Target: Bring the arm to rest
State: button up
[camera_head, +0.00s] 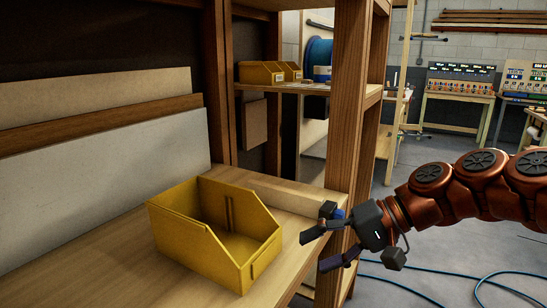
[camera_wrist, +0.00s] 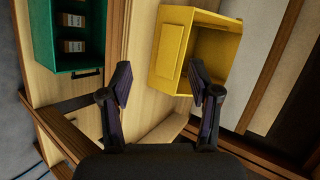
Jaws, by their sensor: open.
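My arm (camera_head: 475,185) reaches in from the right in the head view. My gripper (camera_head: 326,246) is open and empty. It hangs in front of the shelf, just right of a yellow bin. In the wrist view the two fingers of my gripper (camera_wrist: 160,95) stand well apart with nothing between them. The yellow bin (camera_head: 232,265) sits on the wooden shelf and looks empty. In the wrist view the yellow bin (camera_wrist: 172,50) lies beyond the fingertips, apart from them as far as I can tell.
A wooden post (camera_head: 347,110) of the rack stands close behind my gripper. A green bin (camera_wrist: 45,35) holding several small boxes shows at the upper left of the wrist view. Blue cable (camera_head: 400,283) lies on the floor. Workbenches (camera_head: 458,100) stand far back.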

jog(key=s+n+g+h+p, duration=0.2)
jog(key=s+h+p, duration=0.5)
jog(key=s, duration=0.5)
jog(key=s+d+f+g+h+p, duration=0.1)
jog(key=s+d+h+p, duration=0.3)
jog(key=s+d+p, duration=0.4)
jog(key=s+d, duration=0.1)
jog(key=s, duration=0.2)
jog(key=shift+d+f+m, duration=0.3)
jog(key=shift+d, duration=0.05)
